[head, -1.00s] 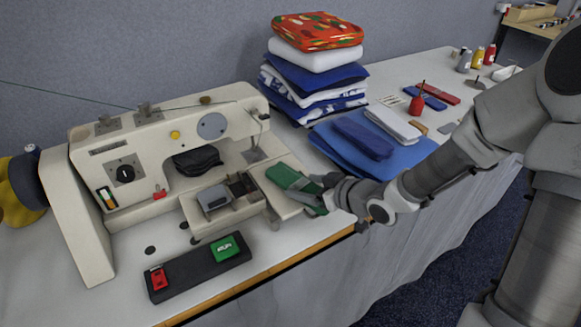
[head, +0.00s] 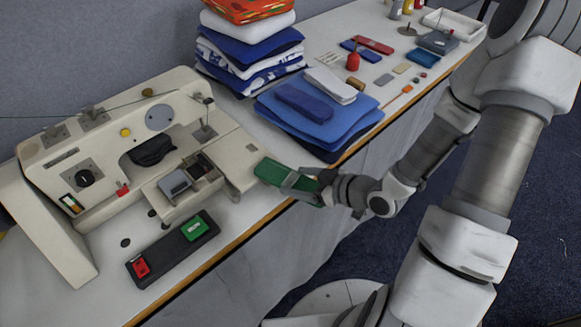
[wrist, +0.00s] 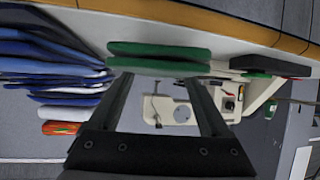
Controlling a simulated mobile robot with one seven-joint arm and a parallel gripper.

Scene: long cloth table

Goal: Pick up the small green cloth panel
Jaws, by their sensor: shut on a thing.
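The small green cloth panel (head: 273,172) is folded and shows at the right end of the sewing machine's bed in the head view. My gripper (head: 296,183) is shut on its right part, and the left part sticks out past the fingers. In the wrist view the green panel (wrist: 160,49) spans across the tips of my gripper (wrist: 160,76) as two thick layers. The cloth between the fingertips is partly hidden. I cannot tell how far the panel is above the bed or table.
The sewing machine (head: 110,150) stands left of the panel, with a black switch box (head: 165,255) in front. Stacked blue cloths (head: 335,122) and a taller folded pile (head: 250,50) lie behind. The table's wooden front edge (head: 235,242) runs below. Small tools lie farther right.

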